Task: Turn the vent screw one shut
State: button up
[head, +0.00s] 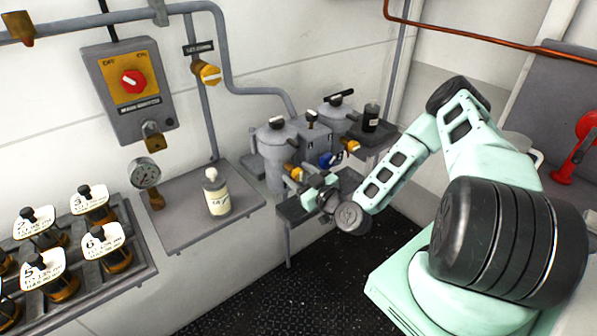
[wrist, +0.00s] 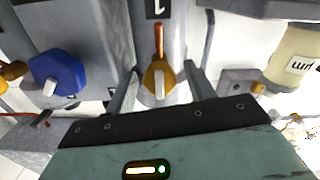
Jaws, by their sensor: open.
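A yellow screw with a pale tab, which I take for vent screw one (wrist: 158,80), faces me in the middle of the wrist view, on a grey housing under a dark label with an upside-down mark like a 1. An orange-red strip stands just above it. In the head view the screw (head: 295,172) is partly covered by my gripper. My gripper (wrist: 161,88) is open, with one finger on each side of the screw. I cannot tell whether the fingers touch it. In the head view my gripper (head: 306,184) is at the front of the twin grey canisters (head: 274,150).
A blue knob (wrist: 58,75) is left of the screw in the wrist view; in the head view the blue knob (head: 328,160) is to its right. A second yellow screw (head: 351,146) is farther right. A white bottle (head: 217,195) stands on the left shelf (head: 180,236).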

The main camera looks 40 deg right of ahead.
jog(key=shift+w, duration=0.25)
jog(key=c, duration=1)
